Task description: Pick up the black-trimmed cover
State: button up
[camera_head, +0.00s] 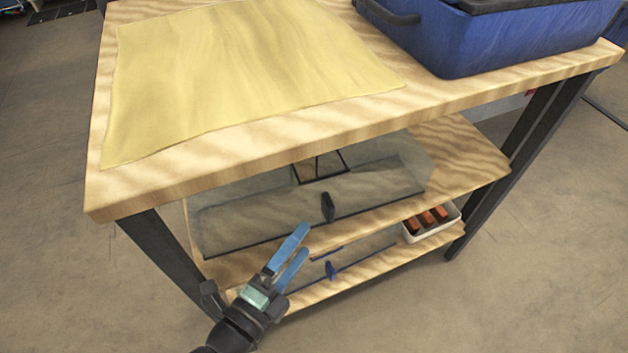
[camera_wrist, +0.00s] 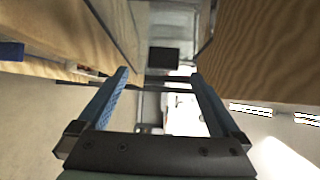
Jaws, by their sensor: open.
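The black-trimmed cover (camera_head: 265,212) is a clear, see-through cover with dark edges and a black handle (camera_head: 327,207) on its front. It sits on the middle wooden shelf, under the table top. My gripper (camera_head: 303,239) has two blue fingers, spread apart with nothing between them. In the head view it appears in front of the shelves, just below and left of the handle. In the wrist view a dark block (camera_wrist: 163,57), which looks like the handle, lies beyond the gap between the fingertips (camera_wrist: 160,77).
The table top (camera_head: 190,165) overhangs the shelf and carries a yellow cloth (camera_head: 240,60) and a blue bin (camera_head: 490,38). A blue-handled clear cover (camera_head: 332,271) and a white tray (camera_head: 448,226) with reddish blocks are on the bottom shelf. Dark legs (camera_head: 165,255) flank the shelves.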

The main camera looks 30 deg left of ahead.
aim_at(328, 218)
jog(key=shift+m+h, duration=0.3)
jog(key=shift+h, duration=0.2)
jog(key=w, duration=0.3)
jog(key=w+d+b, duration=0.1)
jog(key=w, duration=0.2)
jog(key=w+d, duration=0.1)
jog(key=w, duration=0.2)
jog(key=shift+b, duration=0.3)
jog(key=shift+w+r, duration=0.2)
jog(key=shift+r, duration=0.05)
jog(key=shift+w+f, duration=0.1)
jog(key=shift+c, duration=1.3)
jog(key=shift+s, duration=0.2)
jog(key=c, duration=1.3)
notch_tip(328, 218, up, 10)
jog(key=p, duration=0.7)
